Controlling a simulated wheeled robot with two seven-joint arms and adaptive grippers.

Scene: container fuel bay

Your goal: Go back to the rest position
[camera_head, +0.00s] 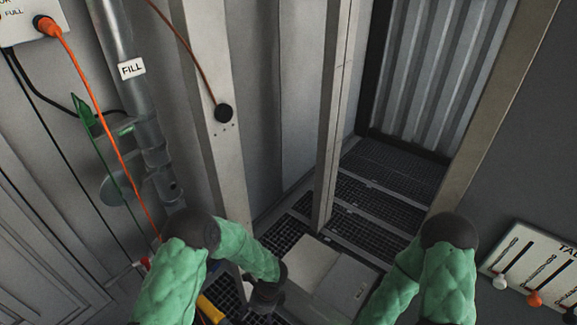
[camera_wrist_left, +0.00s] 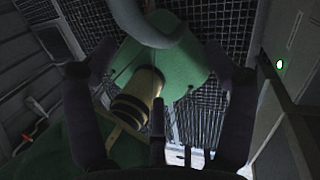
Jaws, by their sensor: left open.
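My left arm comes in from the left in its green padded sleeve. My dark left gripper (camera_head: 265,298) hangs low over the grated floor, near the bottom edge of the head view. In the left wrist view its two fingers stand wide apart, so the left gripper (camera_wrist_left: 160,75) is open. Beyond and between the fingers is a green body (camera_wrist_left: 185,60) with a pale, dark-ringed cylinder (camera_wrist_left: 140,95); I cannot tell what it is or whether the fingers touch it. My right arm is bent at lower right in the head view; its gripper is out of frame.
A grey pipe marked FILL (camera_head: 132,68) and an orange cable (camera_head: 95,110) run down the left wall. A post (camera_head: 335,110) stands mid-view. A panel with levers (camera_head: 535,275) is at right. A pale box or hatch (camera_head: 318,270) lies low between my arms. Dark grating (camera_head: 375,195) covers the floor behind.

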